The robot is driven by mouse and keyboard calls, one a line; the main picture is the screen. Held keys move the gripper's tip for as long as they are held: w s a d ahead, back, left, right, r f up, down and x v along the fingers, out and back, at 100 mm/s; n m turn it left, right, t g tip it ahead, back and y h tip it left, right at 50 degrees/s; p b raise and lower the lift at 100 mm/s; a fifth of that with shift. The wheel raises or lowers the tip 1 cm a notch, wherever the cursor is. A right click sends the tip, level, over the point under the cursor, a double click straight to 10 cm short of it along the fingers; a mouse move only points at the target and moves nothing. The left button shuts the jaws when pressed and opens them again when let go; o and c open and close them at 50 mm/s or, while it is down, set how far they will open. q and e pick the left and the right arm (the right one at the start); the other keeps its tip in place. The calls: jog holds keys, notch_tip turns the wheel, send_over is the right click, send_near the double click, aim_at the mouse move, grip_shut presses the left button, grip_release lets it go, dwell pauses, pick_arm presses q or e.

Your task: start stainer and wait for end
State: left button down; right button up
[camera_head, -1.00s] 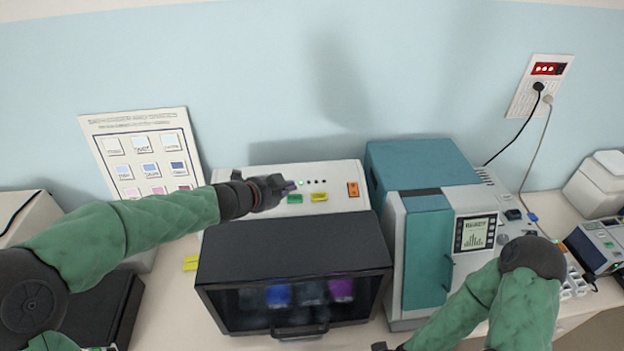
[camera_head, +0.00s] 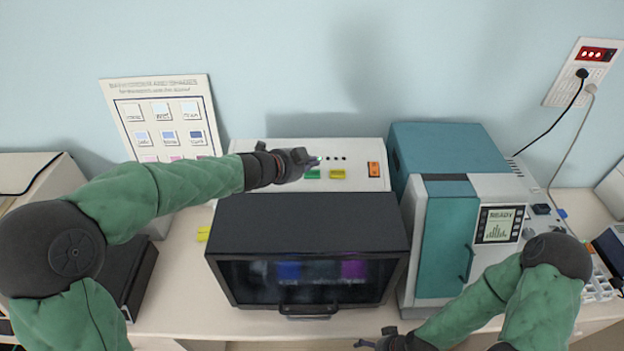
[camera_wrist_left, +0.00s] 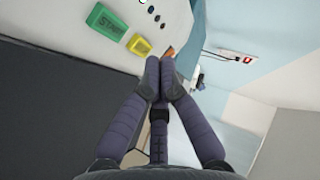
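The stainer has a dark lid (camera_head: 305,222) and a front window, with blue and purple patches showing dimly behind it. Its pale rear panel carries a green START button (camera_head: 312,174), a yellow button (camera_head: 338,174), an orange switch (camera_head: 374,169) and a row of small indicators. My left gripper (camera_head: 314,160) is over this panel, just behind the green button in the head view. In the left wrist view its fingertips (camera_wrist_left: 160,68) meet with nothing between them, and the START button (camera_wrist_left: 105,21) is apart from them. My right gripper (camera_head: 372,342) is low at the bottom edge, its fingers unclear.
A teal and white machine (camera_head: 447,235) with a screen reading READY stands close on the stainer's right. A printed chart (camera_head: 160,120) leans on the wall at the left. A wall outlet (camera_head: 583,72) has cords hanging. Clear counter (camera_head: 180,290) lies left of the stainer.

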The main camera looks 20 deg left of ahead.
aim_at(312, 174)
pick_arm(q)
jog(key=f+b, duration=0.1)
jog(key=w+f+b, duration=0.1)
jog(key=f, duration=0.1)
jog(key=shift+w+a+f, duration=0.1)
jog(key=shift+w+f, duration=0.1)
jog(key=shift+w+a+f+b, duration=0.1)
jog(key=shift+w+f+b, duration=0.2)
jog(key=shift+f+b, duration=0.35)
jog(key=shift+f, duration=0.1)
dwell(0.8)
jog(key=shift+w+f, duration=0.15)
jog(key=shift+f, duration=0.1)
